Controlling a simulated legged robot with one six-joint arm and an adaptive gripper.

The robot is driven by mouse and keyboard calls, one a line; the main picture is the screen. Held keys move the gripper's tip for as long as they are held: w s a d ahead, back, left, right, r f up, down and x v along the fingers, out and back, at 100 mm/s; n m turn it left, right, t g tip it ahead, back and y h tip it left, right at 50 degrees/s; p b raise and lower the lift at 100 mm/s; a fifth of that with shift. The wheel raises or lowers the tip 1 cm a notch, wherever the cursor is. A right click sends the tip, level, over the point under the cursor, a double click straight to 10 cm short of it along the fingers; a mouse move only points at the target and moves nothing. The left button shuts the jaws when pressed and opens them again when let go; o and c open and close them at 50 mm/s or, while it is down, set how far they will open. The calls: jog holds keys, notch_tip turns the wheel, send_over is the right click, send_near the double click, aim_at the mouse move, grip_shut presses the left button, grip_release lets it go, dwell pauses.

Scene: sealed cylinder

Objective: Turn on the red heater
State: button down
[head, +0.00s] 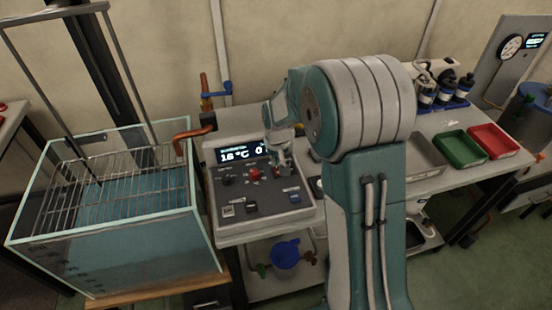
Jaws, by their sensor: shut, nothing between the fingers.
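A grey control panel (265,225) stands beside the water tank, with a lit display (240,150) that appears to read 16 °C and 0. A red knob (254,174) sits on its face below the display, with a black knob (228,180) to its left. Rocker switches lie lower: a light one (227,211), a dark one (250,207) and a blue one (294,197). I cannot tell from labels which control is the heater's. My gripper (284,168) is shut and empty over the panel's right part, just right of the red knob. It hides the panel surface behind it; contact cannot be told.
A glass tank (110,240) with a wire rack and blue water stands left. A green tray (458,148) and red tray (493,139) lie on the right bench. My arm blocks the middle.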

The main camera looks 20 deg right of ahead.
jog(key=shift+a, duration=0.1)
jog(key=shift+w+f+g, duration=0.1)
jog(key=shift+f+g, duration=0.15)
jog(key=shift+g, duration=0.05)
jog(key=shift+r, duration=0.1)
jog(key=shift+s+r, duration=0.25)
jog(key=shift+s, duration=0.5)
notch_tip(320, 180, up, 14)
jog(key=w, duration=0.2)
jog(key=shift+w+f, duration=0.15)
